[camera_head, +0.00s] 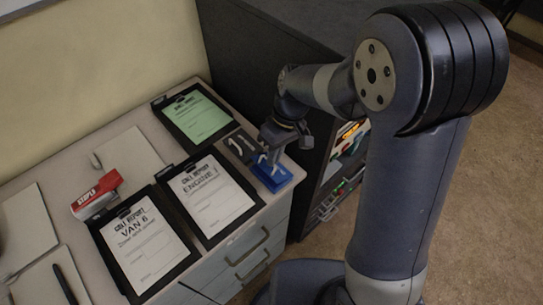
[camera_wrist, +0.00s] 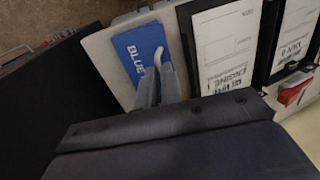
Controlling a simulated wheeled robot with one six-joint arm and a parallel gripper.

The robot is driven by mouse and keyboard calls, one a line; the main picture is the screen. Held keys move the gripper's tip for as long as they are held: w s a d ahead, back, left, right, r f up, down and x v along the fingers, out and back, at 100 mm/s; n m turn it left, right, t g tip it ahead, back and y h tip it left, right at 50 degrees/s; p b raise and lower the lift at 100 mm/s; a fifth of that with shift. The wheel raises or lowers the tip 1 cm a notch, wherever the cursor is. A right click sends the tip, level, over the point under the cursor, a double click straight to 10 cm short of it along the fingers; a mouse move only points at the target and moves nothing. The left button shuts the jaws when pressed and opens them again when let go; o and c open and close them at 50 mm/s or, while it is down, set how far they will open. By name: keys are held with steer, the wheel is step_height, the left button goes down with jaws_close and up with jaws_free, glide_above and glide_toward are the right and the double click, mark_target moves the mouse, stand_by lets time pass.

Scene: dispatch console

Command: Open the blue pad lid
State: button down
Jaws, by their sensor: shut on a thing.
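The blue pad (camera_head: 273,178) sits at the right front corner of the cabinet top, with a pale curved piece on its lid. In the wrist view the blue lid (camera_wrist: 135,48) shows part of the word "BLUE" and looks closed. My gripper (camera_head: 271,155) is low over the pad. In the wrist view my gripper's fingers (camera_wrist: 158,85) are shut at the lid's pale curved piece (camera_wrist: 158,56), at the lid's edge. The exact contact is partly hidden by the fingers.
A dark pad (camera_head: 240,146) stands just behind the blue one. A dark shelf unit (camera_head: 335,185) with folders stands close on the right. Drawers (camera_head: 250,255) are below.

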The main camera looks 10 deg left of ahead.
steer(key=shift+w+d, duration=0.1)
stand_by(0.4)
steer(key=c, duration=1.6)
jaws_free()
steer(key=shift+r, duration=0.15)
steer(key=b+v, duration=0.1)
steer(key=v, duration=0.9)
steer(key=shift+w+d+r, duration=0.2)
steer(key=shift+w, duration=0.05)
steer(key=p+x, duration=0.1)
steer(key=x, duration=1)
steer(key=shift+s+a+r, duration=0.1)
steer(key=shift+s+a, duration=0.1)
steer(key=shift+s, duration=0.1)
